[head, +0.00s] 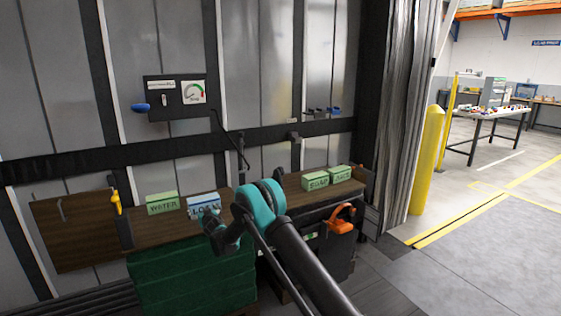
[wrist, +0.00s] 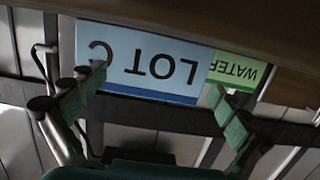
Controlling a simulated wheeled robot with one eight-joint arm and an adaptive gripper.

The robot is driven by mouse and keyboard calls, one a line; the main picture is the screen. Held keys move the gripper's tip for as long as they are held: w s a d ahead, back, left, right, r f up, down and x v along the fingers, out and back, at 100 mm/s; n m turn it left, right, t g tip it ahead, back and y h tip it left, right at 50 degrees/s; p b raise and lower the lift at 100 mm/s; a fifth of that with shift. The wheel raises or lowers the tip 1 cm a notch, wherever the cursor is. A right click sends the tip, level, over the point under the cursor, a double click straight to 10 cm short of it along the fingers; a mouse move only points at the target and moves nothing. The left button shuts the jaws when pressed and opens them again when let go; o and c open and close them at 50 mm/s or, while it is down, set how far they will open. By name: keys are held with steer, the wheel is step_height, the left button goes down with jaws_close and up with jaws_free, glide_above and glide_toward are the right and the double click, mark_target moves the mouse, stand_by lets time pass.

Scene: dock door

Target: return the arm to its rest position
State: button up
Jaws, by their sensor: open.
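My arm reaches from the bottom of the head view up to a teal joint, then bends down toward the wooden shelf (head: 292,195). My gripper (wrist: 163,98) is open in the wrist view, with its two fingers wide apart and nothing clamped between them. The blue and white LOT C box (wrist: 145,65) shows upside down beyond the fingers; I cannot tell how far off it is. In the head view the same box (head: 203,204) sits on the shelf just above my wrist, whose fingertips are hard to make out there.
A green WATER box (head: 162,203) stands left of the LOT C box. Two green boxes (head: 315,181) stand farther right. A yellow handle (head: 116,202), an orange hook-like part (head: 341,220) and a gauge panel (head: 176,98) are nearby. Open floor (head: 480,240) lies right.

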steer(key=s+d+r+m+g+h, duration=0.15)
steer(key=d+r, duration=0.25)
steer(key=d, duration=0.6)
steer(key=s+d+r+m+h, duration=0.1)
steer(key=s+d+r+h, duration=0.2)
steer(key=d, duration=0.7)
steer(key=s+d+r+m+g+h, duration=0.15)
steer(key=d+r, duration=0.35)
steer(key=d, duration=0.6)
steer(key=s+d+r+g+h, duration=0.2)
steer(key=s+d, duration=1.2)
steer(key=d, duration=0.1)
steer(key=s+d+f+g, duration=0.1)
steer(key=s+d, duration=0.3)
steer(key=s, duration=0.8)
steer(key=s+d+f+m+g, duration=0.1)
steer(key=s+d+f+g, duration=0.1)
steer(key=s, duration=1)
steer(key=s+d+f+g, duration=0.2)
steer(key=s+d+f, duration=0.3)
steer(key=s, duration=0.7)
steer(key=shift+s+d+m, duration=0.3)
steer(key=shift+m, duration=0.1)
